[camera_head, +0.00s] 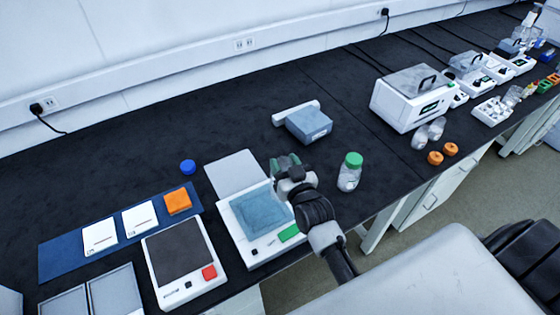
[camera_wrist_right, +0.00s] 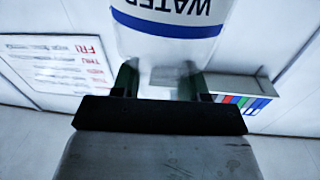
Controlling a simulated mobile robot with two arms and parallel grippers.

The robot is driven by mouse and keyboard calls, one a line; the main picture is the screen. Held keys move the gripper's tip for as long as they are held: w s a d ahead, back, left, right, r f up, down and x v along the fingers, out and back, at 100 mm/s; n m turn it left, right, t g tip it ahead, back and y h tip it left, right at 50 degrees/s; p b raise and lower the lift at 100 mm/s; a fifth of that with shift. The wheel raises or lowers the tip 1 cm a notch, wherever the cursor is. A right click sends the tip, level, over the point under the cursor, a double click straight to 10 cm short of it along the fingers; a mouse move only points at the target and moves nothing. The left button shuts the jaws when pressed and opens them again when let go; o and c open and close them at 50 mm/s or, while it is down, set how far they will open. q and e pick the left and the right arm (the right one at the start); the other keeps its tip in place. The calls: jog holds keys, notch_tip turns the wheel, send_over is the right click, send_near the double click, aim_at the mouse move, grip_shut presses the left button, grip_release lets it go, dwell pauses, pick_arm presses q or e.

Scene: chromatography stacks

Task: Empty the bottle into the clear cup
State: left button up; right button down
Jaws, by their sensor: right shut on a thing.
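My right gripper (camera_head: 284,164) is over the back right corner of a white device with a green button. In the right wrist view, my right gripper (camera_wrist_right: 160,85) is shut on a white bottle (camera_wrist_right: 165,45) with a blue band and the word WATER, which reads upside down there. The bottle narrows toward the fingers. I cannot make the bottle out in the head view. A pale blue, see-through square piece (camera_head: 262,209) lies on the device; I cannot tell whether it is the clear cup. No other clear cup can be told apart. My left gripper is not in view.
A green-capped clear jar (camera_head: 350,172) stands right of my right gripper. A blue cap (camera_head: 187,166) lies behind a blue mat (camera_head: 65,252). A dark-topped scale (camera_head: 181,251) stands at front left.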

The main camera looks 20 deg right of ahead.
jog(key=shift+d+r+m, duration=0.15)
jog(key=shift+d+m, duration=0.15)
jog(key=shift+w+d, duration=0.1)
jog(key=shift+d, duration=0.15)
jog(key=shift+w+d+m, duration=0.2)
jog(key=shift+d+m, duration=0.1)
jog(key=shift+m, duration=0.3)
jog(key=shift+d+f+m+g+b, duration=0.3)
jog(key=shift+d+m+b, duration=0.25)
jog(key=shift+d+m, duration=0.15)
jog(key=shift+a+r, duration=0.1)
jog(key=shift+r, duration=0.1)
jog(key=shift+w+p, duration=0.1)
jog(key=shift+p, duration=0.3)
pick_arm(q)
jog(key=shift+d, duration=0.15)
pick_arm(e)
jog(key=shift+d+f+m, duration=0.1)
jog(key=shift+d+m, duration=0.4)
jog(key=shift+d, duration=0.05)
